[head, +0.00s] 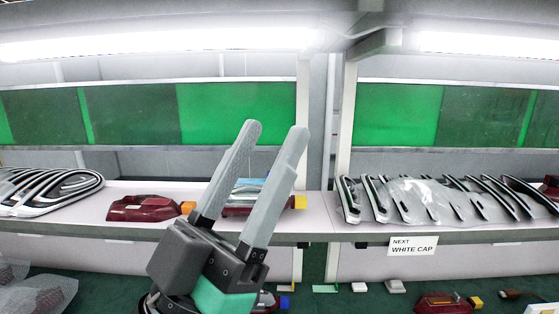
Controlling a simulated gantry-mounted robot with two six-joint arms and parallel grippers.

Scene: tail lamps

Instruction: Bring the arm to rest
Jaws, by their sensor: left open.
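My left gripper (270,150) rises from the bottom of the head view, left of the middle. Its two grey fingers point up and stand apart, with nothing held between them. Behind it on the shelf lies a red tail lamp with a yellow cap (300,202), partly hidden by the fingers. Another red tail lamp (140,208) with an orange cap lies on the shelf to the left, apart from the gripper. My right gripper is not in view.
The shelf (318,212) carries black-and-white trim parts (50,190) at left and a row of similar strips (440,200) at right, partly under clear plastic. A sign (412,246) hangs on its edge. Below, a red lamp (440,303) lies on the green surface (350,301).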

